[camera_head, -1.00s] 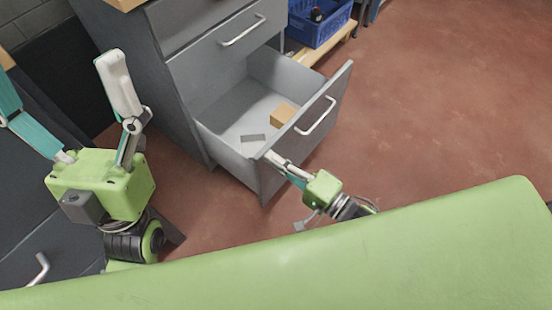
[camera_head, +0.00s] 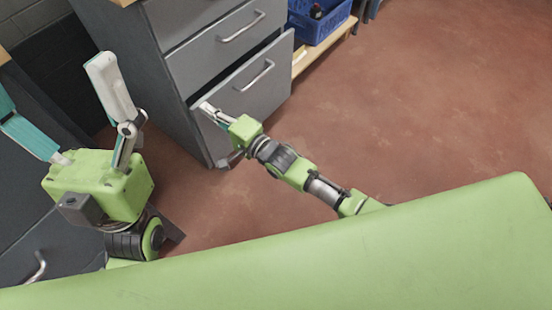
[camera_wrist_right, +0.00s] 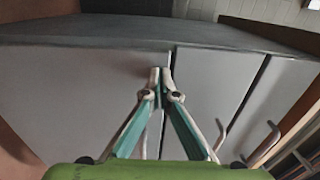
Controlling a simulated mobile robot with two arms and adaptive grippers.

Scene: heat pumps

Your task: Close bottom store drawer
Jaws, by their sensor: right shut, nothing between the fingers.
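The bottom drawer (camera_head: 255,88) of the grey cabinet is nearly shut in the head view. A narrow dark gap shows along its top edge, and its inside is hidden. My right gripper (camera_head: 206,107) is shut and empty, with its fingertips at the left edge of the drawer front; exact contact is hard to tell. In the right wrist view, the shut fingertips (camera_wrist_right: 160,76) are in front of grey panels, near an upright seam. My left gripper (camera_head: 52,78) is open and empty, with fingers spread wide, left of the cabinet.
The drawer above (camera_head: 225,45) is shut. A blue crate (camera_head: 318,25) stands on a wooden shelf or pallet (camera_head: 310,58) behind the cabinet. Another grey drawer unit (camera_head: 50,240) is at lower left. The red floor (camera_head: 430,100) to the right is clear.

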